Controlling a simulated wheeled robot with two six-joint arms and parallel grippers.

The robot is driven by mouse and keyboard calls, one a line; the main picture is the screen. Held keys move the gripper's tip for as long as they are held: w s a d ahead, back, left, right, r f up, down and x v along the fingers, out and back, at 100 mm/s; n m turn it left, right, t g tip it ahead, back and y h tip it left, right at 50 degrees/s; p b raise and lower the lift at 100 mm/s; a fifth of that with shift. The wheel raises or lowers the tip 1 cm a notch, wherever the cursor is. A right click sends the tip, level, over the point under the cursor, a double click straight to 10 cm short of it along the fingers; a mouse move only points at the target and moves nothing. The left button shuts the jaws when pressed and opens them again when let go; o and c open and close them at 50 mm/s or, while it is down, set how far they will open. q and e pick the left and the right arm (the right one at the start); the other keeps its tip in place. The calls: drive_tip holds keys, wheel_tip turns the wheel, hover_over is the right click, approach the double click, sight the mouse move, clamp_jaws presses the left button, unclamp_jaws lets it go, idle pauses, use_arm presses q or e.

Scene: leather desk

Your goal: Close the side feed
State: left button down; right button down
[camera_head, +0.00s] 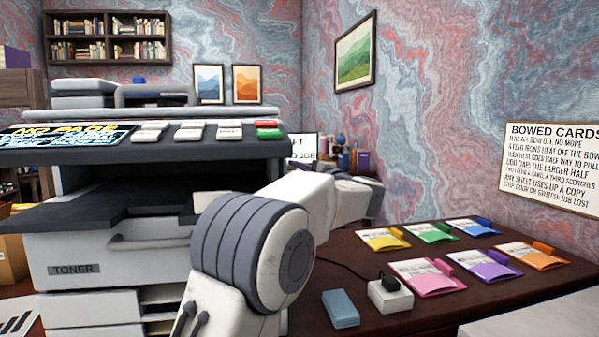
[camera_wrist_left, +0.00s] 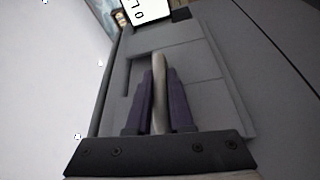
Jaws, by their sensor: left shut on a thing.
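The copier (camera_head: 110,245) stands at the left in the head view, with a screen and several buttons on its top. In the left wrist view a grey panel (camera_wrist_left: 205,85), which looks like the side feed, fills the middle. A pale upright bar (camera_wrist_left: 159,95) like a handle stands out from it. My left gripper (camera_wrist_left: 159,75) is shut on this bar, one dark purple finger on each side. In the head view my left arm crosses in front of the copier's right side and hides the gripper tips and most of the side feed. My right gripper is not in view.
On the dark red desk (camera_head: 450,300) to the right lie several coloured packets, a blue box (camera_head: 340,308) and a white block with a black plug (camera_head: 390,294). A sign (camera_head: 550,168) hangs on the right wall. A lettered white card (camera_wrist_left: 146,10) is near the panel's top.

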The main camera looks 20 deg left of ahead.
use_arm(q)
drive_tip(key=shift+s+a, duration=0.1)
idle(0.5)
drive_tip(key=c, duration=0.8)
unclamp_jaws()
drive_tip(key=v, duration=1)
drive_tip(key=shift+s+r, duration=0.1)
